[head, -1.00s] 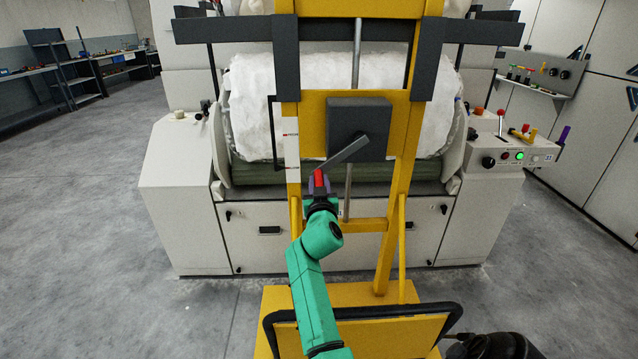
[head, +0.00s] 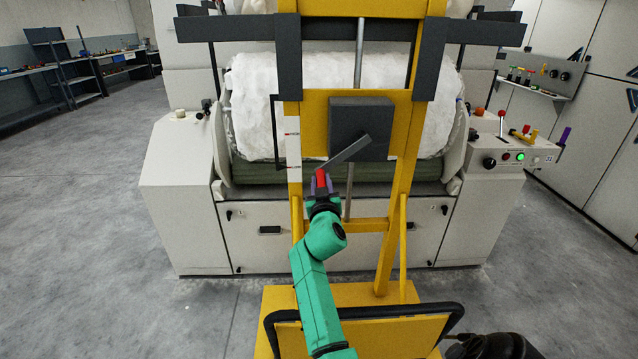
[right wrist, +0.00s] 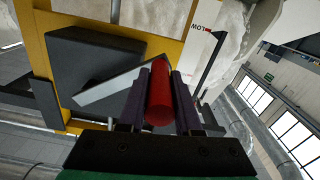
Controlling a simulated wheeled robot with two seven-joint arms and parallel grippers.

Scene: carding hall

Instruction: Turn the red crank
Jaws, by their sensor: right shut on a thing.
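The red crank handle (head: 321,178) sits at the end of a grey crank arm (head: 347,153), which slopes down to the left from a dark grey box (head: 361,120) on the yellow frame. My right gripper (head: 322,187) is shut on the red handle. In the right wrist view the red handle (right wrist: 160,95) lies between the two dark fingers, and the grey crank arm (right wrist: 108,88) runs off to the left towards the dark box (right wrist: 90,65). My left gripper is not in view.
The yellow frame (head: 400,200) stands before a pale machine with a white fibre roll (head: 250,95). A black bar handle (head: 400,311) is near the front. A control panel (head: 515,157) with a green light is at right. Open floor (head: 80,230) lies at left.

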